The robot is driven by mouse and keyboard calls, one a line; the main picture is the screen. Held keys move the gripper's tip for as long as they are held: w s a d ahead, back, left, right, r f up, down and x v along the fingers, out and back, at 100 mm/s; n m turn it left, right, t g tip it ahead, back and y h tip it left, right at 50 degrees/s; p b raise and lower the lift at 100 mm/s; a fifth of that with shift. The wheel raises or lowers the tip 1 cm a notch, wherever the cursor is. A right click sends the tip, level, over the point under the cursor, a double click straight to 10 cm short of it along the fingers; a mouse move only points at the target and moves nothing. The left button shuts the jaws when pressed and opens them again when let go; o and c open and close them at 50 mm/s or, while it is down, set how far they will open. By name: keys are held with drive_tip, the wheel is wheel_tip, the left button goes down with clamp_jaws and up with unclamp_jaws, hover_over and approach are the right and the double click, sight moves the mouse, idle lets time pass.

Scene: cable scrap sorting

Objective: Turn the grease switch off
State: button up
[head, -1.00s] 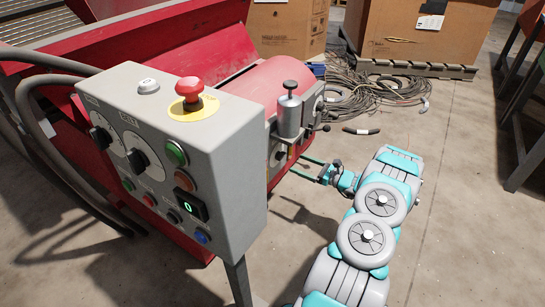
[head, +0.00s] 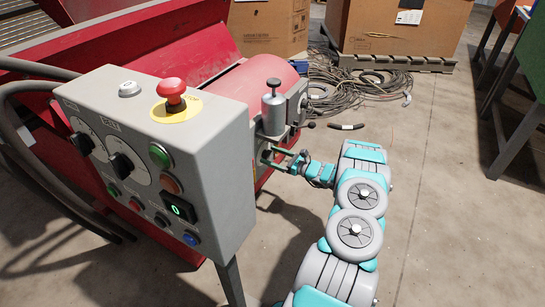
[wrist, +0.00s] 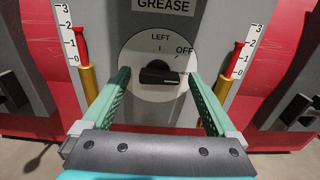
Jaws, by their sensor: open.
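The grease switch (wrist: 160,73) is a black knob on a round white dial (wrist: 143,92) with the words LEFT and OFF. Its handle points to the right, below the word OFF. A GREASE label (wrist: 165,5) is above it. My gripper (wrist: 158,84) is open, with one green finger on each side of the dial and the knob between them in the wrist view. I cannot tell how far the fingertips are from the panel. In the head view my gripper (head: 278,157) is beside the red machine, below the grey cylinder; the switch cannot be made out there.
Red-and-gold gauges marked 0 to 3 (wrist: 80,60) flank the dial. A grey control box (head: 206,139) with buttons, knobs and a red emergency stop stands at the left in the head view. Cables (head: 370,85) lie on the floor behind.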

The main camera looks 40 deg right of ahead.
drive_tip(key=c, duration=1.4)
drive_tip(key=shift+o, duration=0.2)
drive_tip(key=shift+a+n, duration=0.1)
drive_tip(key=shift+n, duration=0.5)
drive_tip(key=shift+n+b, duration=0.35)
drive_tip(key=shift+n, duration=0.15)
drive_tip(key=shift+s+n+b, duration=0.1)
drive_tip(key=shift+n+b, duration=2.9)
drive_tip(key=shift+n, duration=0.3)
